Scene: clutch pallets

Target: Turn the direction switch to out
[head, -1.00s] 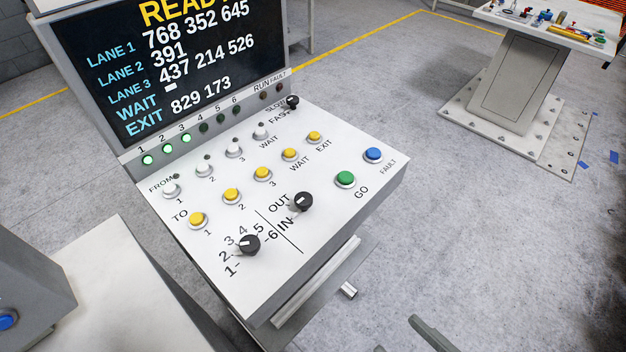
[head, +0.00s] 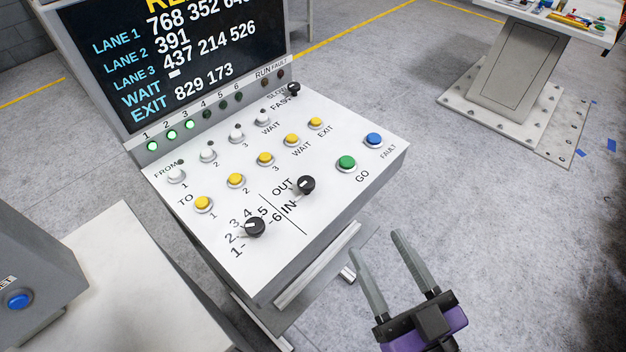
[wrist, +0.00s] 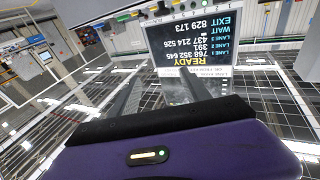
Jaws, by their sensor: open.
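The direction switch (head: 306,185) is a black knob with a pale pointer mark on the sloping white control panel (head: 215,262). The words OUT and IN are printed to its left. The mark is on the knob's left side, too small to tell which word it points to. My gripper (head: 374,242) is open and empty, in front of the panel's lower right edge and apart from the switch. In the wrist view, the two grey fingers of my gripper (wrist: 160,78) stand apart below the screen, and I cannot make out the switch there.
A numbered black knob (head: 255,227) sits lower left of the switch. Yellow buttons and a green GO button (head: 346,163) and blue FAULT button (head: 373,139) are close by. A lane screen (head: 180,60) rises behind. A bar (head: 318,266) runs along the panel's front.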

